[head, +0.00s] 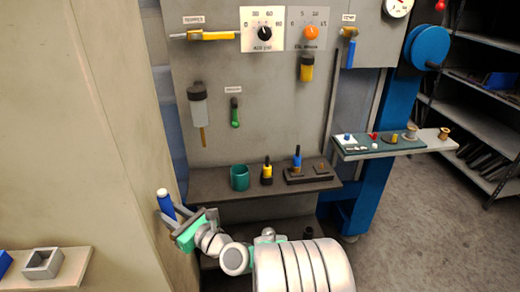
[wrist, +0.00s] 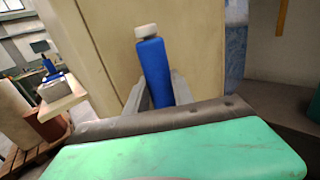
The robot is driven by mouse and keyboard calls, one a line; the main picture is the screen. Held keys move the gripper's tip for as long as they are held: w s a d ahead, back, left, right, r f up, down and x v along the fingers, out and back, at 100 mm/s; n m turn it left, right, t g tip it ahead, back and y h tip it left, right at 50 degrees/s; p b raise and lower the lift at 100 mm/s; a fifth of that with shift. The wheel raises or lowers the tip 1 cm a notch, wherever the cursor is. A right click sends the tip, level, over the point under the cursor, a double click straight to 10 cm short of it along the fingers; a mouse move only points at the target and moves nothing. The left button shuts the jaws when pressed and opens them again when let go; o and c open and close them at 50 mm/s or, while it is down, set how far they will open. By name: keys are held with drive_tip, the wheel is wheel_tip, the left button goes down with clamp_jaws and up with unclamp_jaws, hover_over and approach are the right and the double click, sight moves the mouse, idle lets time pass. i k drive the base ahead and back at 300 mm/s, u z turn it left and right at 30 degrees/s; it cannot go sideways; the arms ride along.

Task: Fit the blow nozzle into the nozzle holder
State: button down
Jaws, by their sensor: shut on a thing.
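My gripper (head: 180,219) is shut on a blue cylinder with a white cap (head: 166,204), at the lower left of the head view. In the wrist view the blue cylinder (wrist: 154,68) stands nearly upright between the two grey fingers of my gripper (wrist: 157,88), white cap up; its lower end is hidden. I cannot tell whether it is the blow nozzle. A dark block (head: 308,175) on the shelf holds a blue-and-dark upright piece (head: 297,158). No part is clearly marked as the nozzle holder.
The dark shelf (head: 215,187) also carries a green cup (head: 239,177) and a yellow-and-black piece (head: 267,172). Labelled tools hang on the grey panel above. A beige wall (head: 80,120) stands close left of my gripper. A side tray (head: 390,146) holds small parts at right.

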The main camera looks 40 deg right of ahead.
sight(308, 238)
drive_tip(key=k, duration=0.5)
drive_tip(key=u, duration=3.05)
drive_tip(key=k, duration=1.55)
drive_tip(key=z, duration=2.3)
